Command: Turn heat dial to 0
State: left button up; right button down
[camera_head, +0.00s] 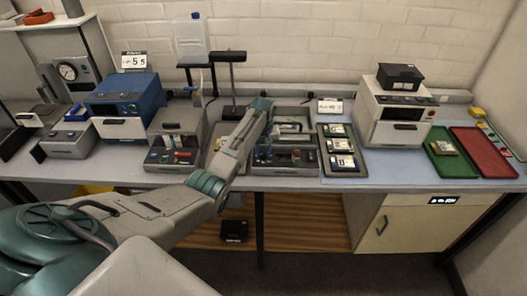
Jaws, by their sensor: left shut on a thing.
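My left arm comes in from the left and reaches over the bench. My left gripper (265,151) is at the left part of the front of a grey unit (311,162). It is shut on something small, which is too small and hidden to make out. The grey unit has a dark front panel with red and dark controls. I cannot tell which control is the heat dial, or read its setting. My right gripper is not in view.
A grey unit (158,160) with red items stands to the left, beside a blue machine (125,107). A dark tray (323,171) with labelled cards is to the right. A white machine (398,112), green tray (451,171) and red tray (487,158) are further right.

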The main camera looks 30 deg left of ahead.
aim_at(263, 153)
pick_arm(q)
jog(key=n, duration=0.5)
jog(key=shift+r, duration=0.1)
jog(key=shift+n, duration=0.3)
dwell(0.4)
jog(key=o, duration=1)
jog(key=shift+r+b, duration=0.3)
jog(key=shift+r, duration=0.1)
notch_tip(263, 153, up, 10)
jog(key=b, duration=0.3)
